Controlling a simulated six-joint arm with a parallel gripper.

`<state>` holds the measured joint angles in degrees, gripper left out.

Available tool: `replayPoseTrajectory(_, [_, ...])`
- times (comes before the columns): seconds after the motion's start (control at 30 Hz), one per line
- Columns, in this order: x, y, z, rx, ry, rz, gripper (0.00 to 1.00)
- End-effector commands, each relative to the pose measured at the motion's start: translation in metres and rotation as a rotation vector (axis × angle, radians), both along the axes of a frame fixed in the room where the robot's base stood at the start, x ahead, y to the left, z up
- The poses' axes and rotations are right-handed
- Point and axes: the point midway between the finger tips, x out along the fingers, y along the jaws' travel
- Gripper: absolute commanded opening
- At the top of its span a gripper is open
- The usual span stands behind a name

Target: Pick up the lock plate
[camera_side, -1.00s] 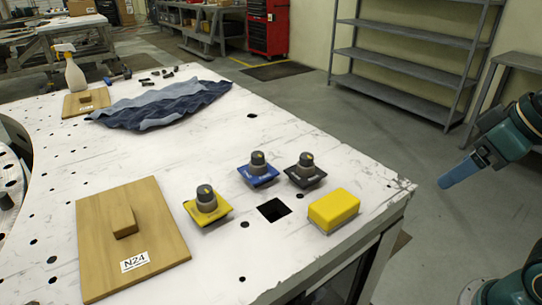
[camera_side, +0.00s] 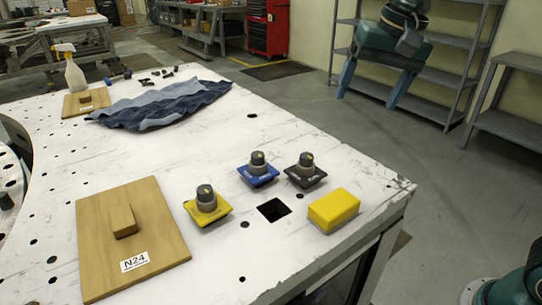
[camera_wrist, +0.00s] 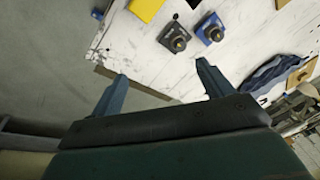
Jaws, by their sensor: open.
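No part carries a readable name saying lock plate, so I cannot tell which one it is. Three square plates with grey knobs stand on the white table: a yellow plate (camera_side: 220,214), a blue plate (camera_side: 262,181) and a black plate (camera_side: 310,181). A wooden board (camera_side: 95,245) with a raised block and an N24 label lies at the front left. My gripper (camera_side: 367,98) is open and empty, high beyond the table's right edge. In the wrist view, its fingers (camera_wrist: 161,70) point toward the black plate (camera_wrist: 182,46) and blue plate (camera_wrist: 211,38), apart from both.
A yellow block (camera_side: 334,209) sits near the right table edge, beside a square hole (camera_side: 273,210). A crumpled blue cloth (camera_side: 165,105), a smaller wooden board (camera_side: 75,111) and a spray bottle (camera_side: 75,76) are farther back. Shelving (camera_side: 385,88) stands behind my gripper.

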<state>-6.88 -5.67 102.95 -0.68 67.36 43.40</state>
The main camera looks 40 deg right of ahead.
Motion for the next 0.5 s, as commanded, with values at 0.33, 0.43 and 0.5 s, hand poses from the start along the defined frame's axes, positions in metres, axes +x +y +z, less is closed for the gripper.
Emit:
replayPoseTrajectory(0.33, [0.078,0.033,-0.010,0.052,0.104,-0.245,0.79])
replayPoseTrajectory(0.43, [0.098,0.043,-0.017,0.062,0.131,-0.319,0.79])
replayPoseTrajectory(0.5, [0.112,0.050,-0.024,0.066,0.151,-0.370,0.79])
